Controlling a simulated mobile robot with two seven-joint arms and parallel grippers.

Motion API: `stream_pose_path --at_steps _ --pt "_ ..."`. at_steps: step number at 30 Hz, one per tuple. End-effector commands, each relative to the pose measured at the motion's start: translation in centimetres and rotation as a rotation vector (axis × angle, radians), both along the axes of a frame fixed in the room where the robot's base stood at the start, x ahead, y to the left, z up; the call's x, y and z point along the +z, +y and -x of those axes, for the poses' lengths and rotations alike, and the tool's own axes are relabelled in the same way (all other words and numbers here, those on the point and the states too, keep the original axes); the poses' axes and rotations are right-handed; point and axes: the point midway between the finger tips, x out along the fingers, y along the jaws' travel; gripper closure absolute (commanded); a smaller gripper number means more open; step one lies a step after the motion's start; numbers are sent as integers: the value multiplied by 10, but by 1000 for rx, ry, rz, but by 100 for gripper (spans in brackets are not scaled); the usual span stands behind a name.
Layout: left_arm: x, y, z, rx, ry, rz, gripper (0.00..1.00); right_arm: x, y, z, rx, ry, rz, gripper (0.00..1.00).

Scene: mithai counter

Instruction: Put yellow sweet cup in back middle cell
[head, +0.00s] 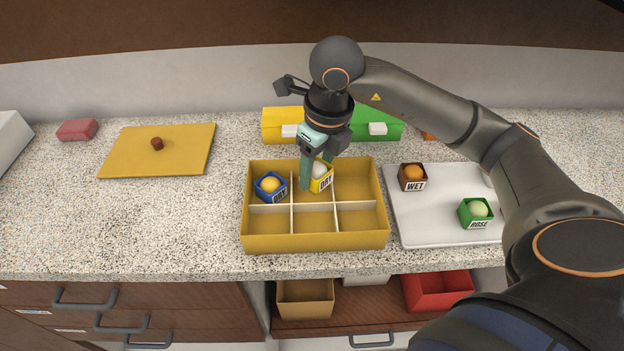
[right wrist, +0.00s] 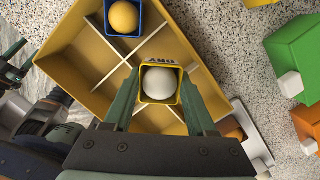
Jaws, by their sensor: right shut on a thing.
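The yellow sweet cup (head: 321,178) holds a white ball and has a "DRY" label. My right gripper (head: 317,172) is shut on it, one finger on each side, as the right wrist view shows with the cup (right wrist: 160,85) between the fingers (right wrist: 160,98). The cup is at the back middle cell of the yellow divided box (head: 262,241); whether it touches the cell floor I cannot tell. A blue cup (head: 270,187) with an orange-yellow ball sits in the back left cell.
A white tray (head: 420,235) at the right holds a brown "WET" cup (head: 412,178) and a green "ROSE" cup (head: 475,213). Yellow (head: 279,122) and green (head: 378,122) boxes stand behind the divided box. A yellow board (head: 185,151) lies at left. The front cells are empty.

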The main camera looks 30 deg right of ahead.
Motion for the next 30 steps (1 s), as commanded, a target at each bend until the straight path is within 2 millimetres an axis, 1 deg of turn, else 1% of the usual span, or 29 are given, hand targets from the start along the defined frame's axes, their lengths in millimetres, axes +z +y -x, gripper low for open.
stream_pose_path --at_steps 5,7,9,12,15,21,25,26,29,30 --pt "0 0 0 0 0 0 31 -11 0 -9 -1 1 -2 99" --pt "1 0 0 0 0 0 31 -20 0 -14 -1 2 -2 99" --pt "3 0 0 0 0 0 31 -31 -1 -12 0 5 -1 99" --pt "4 0 0 0 0 0 31 -42 -1 -13 0 2 0 99" --pt "4 0 0 0 0 0 31 -46 -1 -13 1 -1 0 99" --pt "4 0 0 0 0 0 31 -46 -1 -13 0 -2 0 99" --pt "-1 0 0 0 0 0 31 -51 -1 -13 0 -1 0 99" --pt "-1 0 0 0 1 0 31 -50 -1 -13 0 -1 0 42" --pt "1 0 0 0 1 0 31 -49 -1 -13 0 -1 -1 31" --pt "1 0 0 0 1 0 31 -49 -1 -13 0 -1 -1 31"
